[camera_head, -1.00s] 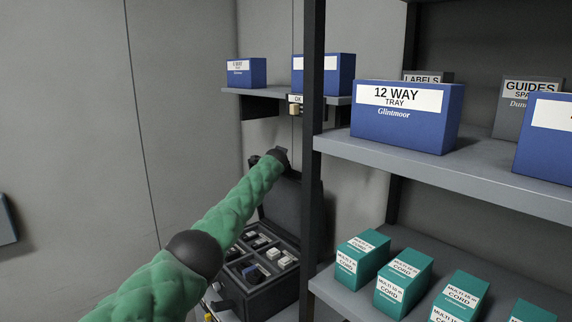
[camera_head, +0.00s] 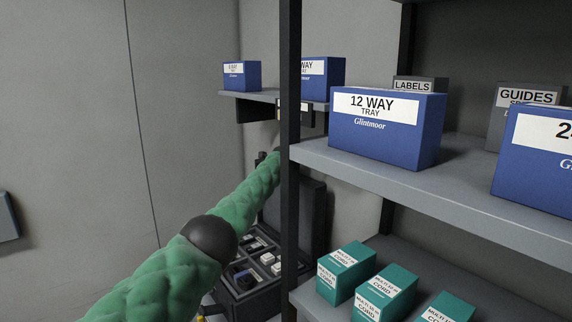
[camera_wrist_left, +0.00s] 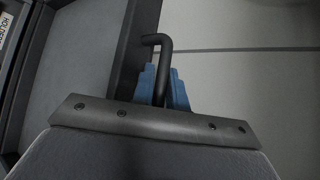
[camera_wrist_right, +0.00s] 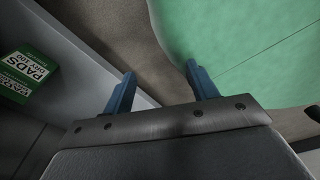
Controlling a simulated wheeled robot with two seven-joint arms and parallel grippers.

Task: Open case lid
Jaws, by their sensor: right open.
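The dark case (camera_head: 262,300) stands behind the shelf post in the head view, with small items in its compartments. Its lid (camera_head: 308,215) stands raised at the back of the case, partly hidden by the post and my left arm. My left gripper's end is hidden behind the post in the head view. In the left wrist view the left gripper's (camera_wrist_left: 164,85) blue fingers are close together on a dark bent bar (camera_wrist_left: 160,42), which looks like a handle. My right gripper (camera_wrist_right: 160,85) is open and empty; it shows only in the right wrist view.
A shelf post (camera_head: 291,120) stands close beside my left arm. The shelves hold a blue 12 way tray box (camera_head: 385,145) and teal cord boxes (camera_head: 346,275). In the right wrist view a green pads box (camera_wrist_right: 28,75) is at the left, and a green padded arm surface is close by.

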